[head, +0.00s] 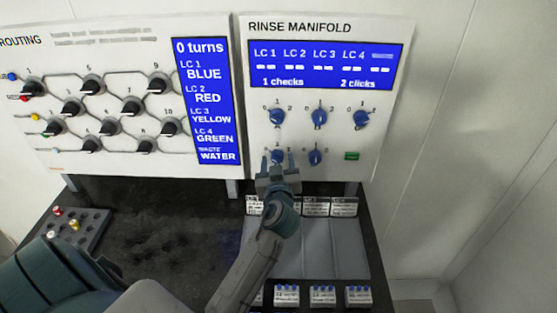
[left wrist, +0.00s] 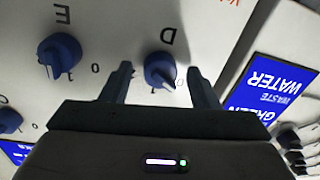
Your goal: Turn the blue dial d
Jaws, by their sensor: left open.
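The blue dial D (left wrist: 160,69) sits on the white Rinse Manifold panel (head: 390,90), with its letter printed beside it in the left wrist view. In the head view dial D (head: 277,155) is the lower left dial, partly hidden by my gripper. My left gripper (head: 278,165) is open in front of the dial. In the left wrist view its two fingers (left wrist: 159,76) stand one on each side of the dial, with a gap visible on both sides. I cannot tell how far the fingertips are from the panel. My right gripper is not in view.
Dial E (left wrist: 60,55) is close beside D, and it also shows in the head view (head: 316,157). Three more blue dials are above, and a green button (head: 352,156) is at lower right. The Routing panel (head: 110,40) stands left. Labelled boxes (head: 323,296) stand below.

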